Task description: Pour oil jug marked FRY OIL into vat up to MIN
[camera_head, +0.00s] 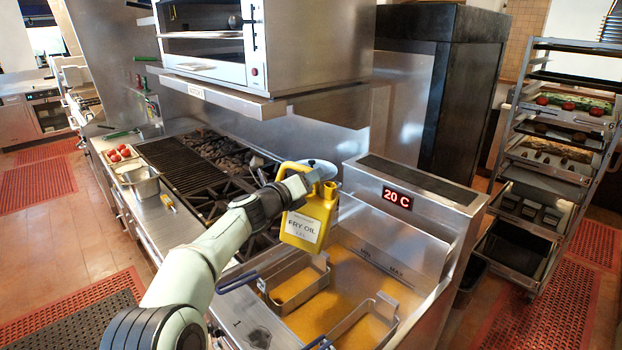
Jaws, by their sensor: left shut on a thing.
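The yellow jug labelled FRY OIL (301,227) is held up over the far left part of the fryer vat. My left gripper (296,184) is shut on the jug near its top and handle; the arm hides part of the handle. The jug looks close to upright, and I see no stream of oil. The vat (350,229) has MIN and MAX marks on its back wall. Golden oil (318,316) lies in it below, and I cannot tell its exact level against MIN. My right gripper is not in view.
Two fry baskets (298,286) (366,326) sit in the vat with blue handles towards the front. A display reading 20 C (397,198) stands behind it. A grill (185,165) and burners lie to the left, under a steel shelf (225,98). A tray rack (560,150) stands right.

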